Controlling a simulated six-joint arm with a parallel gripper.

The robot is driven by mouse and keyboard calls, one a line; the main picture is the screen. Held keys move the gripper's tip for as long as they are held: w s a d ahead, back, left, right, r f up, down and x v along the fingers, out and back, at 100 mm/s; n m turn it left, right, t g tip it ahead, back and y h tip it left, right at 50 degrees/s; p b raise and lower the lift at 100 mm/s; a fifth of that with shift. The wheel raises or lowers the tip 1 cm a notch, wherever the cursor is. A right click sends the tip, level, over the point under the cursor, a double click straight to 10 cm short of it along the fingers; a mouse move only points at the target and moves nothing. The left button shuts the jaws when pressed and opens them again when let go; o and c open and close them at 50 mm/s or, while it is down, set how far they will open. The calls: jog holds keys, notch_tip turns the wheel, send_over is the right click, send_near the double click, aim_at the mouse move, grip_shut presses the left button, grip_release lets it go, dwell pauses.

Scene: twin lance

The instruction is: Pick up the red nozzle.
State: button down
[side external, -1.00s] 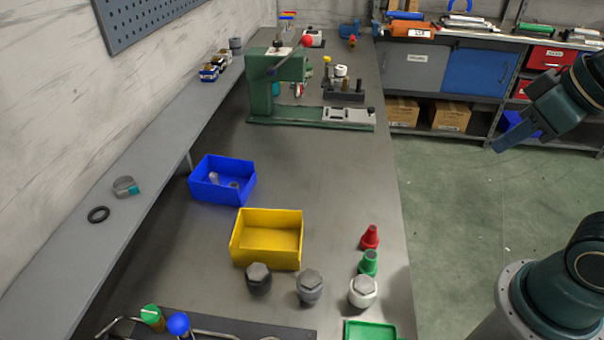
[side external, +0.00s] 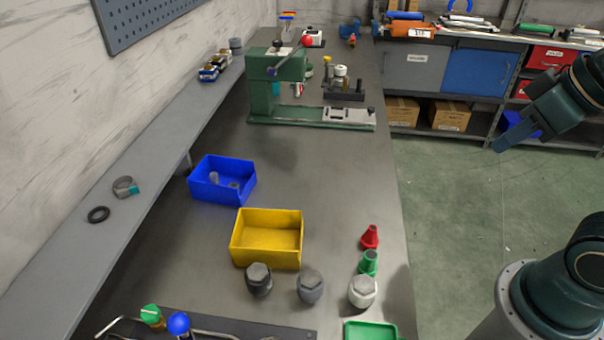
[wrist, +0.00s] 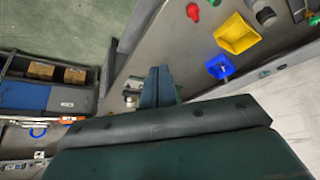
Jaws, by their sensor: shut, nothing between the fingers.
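The red nozzle (side external: 369,237) stands upright on the grey bench near its right edge, just behind the green nozzle (side external: 368,262). In the wrist view the red nozzle (wrist: 193,12) shows at the top, with part of the green nozzle (wrist: 214,2) beside it at the frame edge. My gripper (side external: 498,148) is shut and empty, held up over the floor to the right of the bench, well apart from the red nozzle. In the wrist view my gripper (wrist: 158,72) shows as closed fingers pointing up.
A yellow bin (side external: 267,240) and a blue bin (side external: 222,181) stand left of the nozzles. Several capped parts, including a white one (side external: 362,291), and a green tray (side external: 370,331) are at the front. A green press (side external: 290,85) stands farther back.

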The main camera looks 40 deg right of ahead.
jog(key=c, duration=0.9)
grip_release()
jog(key=shift+w, duration=0.1)
jog(key=w+a+f+n+g+y, duration=0.1)
jog(key=w+a+f+n, duration=0.3)
jog(key=n, duration=0.5)
jog(key=w+a+f+n+g, duration=0.4)
jog(key=w+f+n, duration=0.4)
jog(key=n, duration=0.1)
jog(key=shift+w+a+g+y, duration=0.2)
jog(key=shift+a+g+y, duration=0.1)
jog(key=shift+a+y, duration=0.1)
jog(key=shift+f, duration=0.2)
